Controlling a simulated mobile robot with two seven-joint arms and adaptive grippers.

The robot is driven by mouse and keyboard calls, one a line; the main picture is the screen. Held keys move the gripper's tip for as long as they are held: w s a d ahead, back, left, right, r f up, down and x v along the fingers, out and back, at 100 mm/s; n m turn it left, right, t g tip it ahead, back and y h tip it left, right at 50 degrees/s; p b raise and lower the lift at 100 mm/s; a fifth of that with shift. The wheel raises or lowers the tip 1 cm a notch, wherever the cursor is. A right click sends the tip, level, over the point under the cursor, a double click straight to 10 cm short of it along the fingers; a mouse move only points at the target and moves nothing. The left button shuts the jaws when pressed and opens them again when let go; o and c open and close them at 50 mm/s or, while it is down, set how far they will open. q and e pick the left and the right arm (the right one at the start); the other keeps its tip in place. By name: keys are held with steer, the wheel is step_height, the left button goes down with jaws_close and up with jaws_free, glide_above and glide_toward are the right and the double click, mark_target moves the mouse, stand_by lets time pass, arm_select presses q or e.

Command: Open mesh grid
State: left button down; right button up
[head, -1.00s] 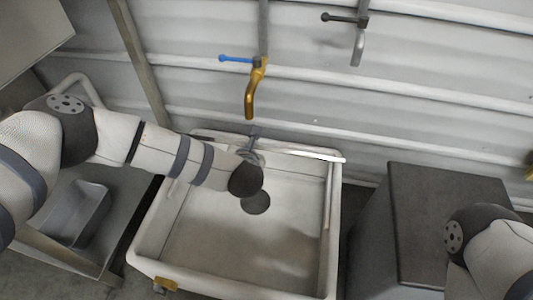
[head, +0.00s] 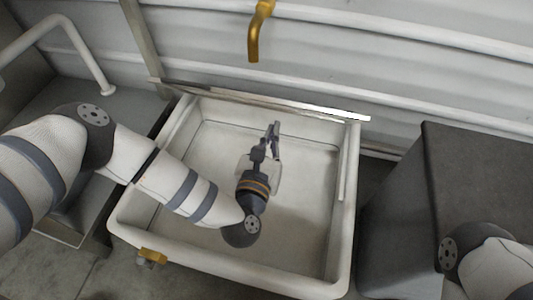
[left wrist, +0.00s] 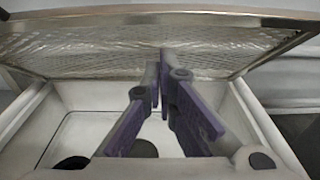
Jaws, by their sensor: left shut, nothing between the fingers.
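The mesh grid (head: 220,92) shows nearly edge-on in the head view, as a thin metal bar along the back of the white hopper (head: 350,200). In the left wrist view the mesh grid (left wrist: 100,48) is a wire sheet in a metal frame, raised and tilted across the top of the picture. My left gripper (head: 273,128) is over the inside of the hopper, pointing at the back wall. Its fingers (left wrist: 164,72) are shut and empty, in front of the mesh; I cannot tell whether they touch it. My right gripper is out of view.
A brass tap (head: 258,35) hangs on the wall behind the hopper. A brass valve (head: 153,256) sits at its front left. A dark box (head: 440,190) stands to the right, near my right arm. A bent white pipe (head: 103,75) and a metal sink unit are on the left.

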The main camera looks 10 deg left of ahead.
mark_target(279, 105)
arm_select(q)
steer(key=shift+w+r, duration=1.1)
steer(key=shift+r, duration=0.1)
steer(key=shift+w+r+p, duration=0.4)
steer(key=shift+w+r, duration=0.05)
steer(key=shift+r, duration=0.1)
steer(key=w+r+g+p, duration=0.2)
steer(key=w+r, duration=0.2)
steer(key=shift+d, duration=0.1)
steer(key=w+r+g, duration=0.1)
steer(key=w+r, duration=0.2)
steer(key=w, duration=0.4)
steer(key=shift+d+b, duration=0.15)
steer(key=shift+b, duration=0.3)
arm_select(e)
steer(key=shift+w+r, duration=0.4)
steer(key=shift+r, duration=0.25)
